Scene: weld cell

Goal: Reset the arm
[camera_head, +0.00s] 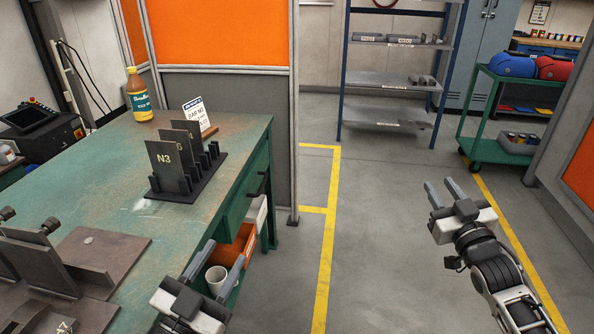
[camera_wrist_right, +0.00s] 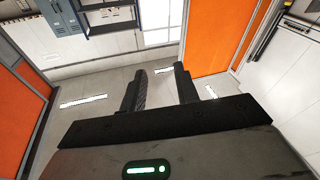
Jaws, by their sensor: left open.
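My right gripper (camera_head: 447,195) is raised over the open floor at the right of the head view, its two fingers apart with nothing between them. In the right wrist view its fingers (camera_wrist_right: 158,90) also stand apart and empty, with walls and floor beyond. My left gripper (camera_head: 216,262) is at the bottom of the head view, beside the front edge of the green workbench (camera_head: 222,130). Its fingers are apart. A white cup (camera_head: 216,279) shows between them, lower down and seemingly in the shelf area under the bench; I see no contact.
On the bench are a black rack (camera_head: 190,185) with dark plates, a yellow-brown bottle (camera_head: 139,95), a sign card (camera_head: 196,115) and brown metal fixtures (camera_head: 95,255). A shelf rack (camera_head: 392,78) and green cart (camera_head: 486,150) stand behind. The middle floor is clear.

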